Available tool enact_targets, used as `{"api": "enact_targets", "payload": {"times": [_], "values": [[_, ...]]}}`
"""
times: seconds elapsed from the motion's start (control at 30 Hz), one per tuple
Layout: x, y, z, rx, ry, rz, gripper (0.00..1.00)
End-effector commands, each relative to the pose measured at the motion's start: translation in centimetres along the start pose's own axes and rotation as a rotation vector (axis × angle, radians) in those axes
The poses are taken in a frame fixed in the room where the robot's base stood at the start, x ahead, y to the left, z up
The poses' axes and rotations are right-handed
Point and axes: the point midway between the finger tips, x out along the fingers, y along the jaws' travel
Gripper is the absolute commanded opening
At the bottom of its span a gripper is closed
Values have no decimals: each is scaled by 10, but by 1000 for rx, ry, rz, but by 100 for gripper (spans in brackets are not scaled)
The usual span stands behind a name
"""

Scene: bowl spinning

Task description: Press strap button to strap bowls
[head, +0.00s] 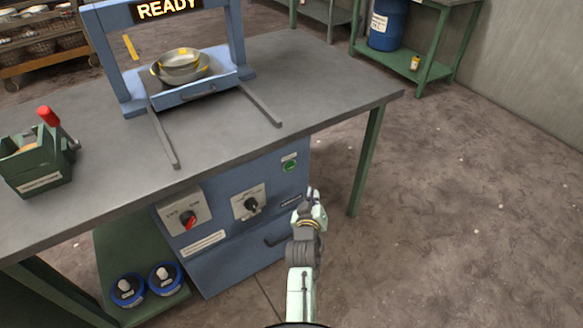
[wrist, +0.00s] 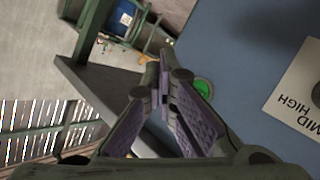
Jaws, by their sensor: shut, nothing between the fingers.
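A round green button (head: 290,166) sits at the upper right of the blue control panel (head: 235,245) under the table. It also shows in the wrist view as a green disc (wrist: 203,88), just right of my fingertips and partly covered by a finger. My gripper (head: 313,195) is shut and empty, in front of the panel's right edge, below and right of the button in the head view. I cannot tell whether it touches the panel. Stacked bowls (head: 180,66) rest on a tray in the blue strapping frame (head: 119,60), whose display reads READY.
The panel has a red-marked knob (head: 188,219) and a dark knob (head: 251,206) with a MID/HIGH label. A green box (head: 38,165) with a red-topped lever stands at the table's left. Blue-rimmed reels (head: 128,290) sit on the lower shelf. The floor (head: 450,220) to the right is clear.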

Motion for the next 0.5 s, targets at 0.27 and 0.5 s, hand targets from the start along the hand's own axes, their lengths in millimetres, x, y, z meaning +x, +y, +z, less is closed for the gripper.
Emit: {"api": "enact_targets", "payload": {"times": [0.27,0.5], "values": [[10,-8,-6,2,2,-1,0],[34,-26,-23,2,4,-2,0]]}}
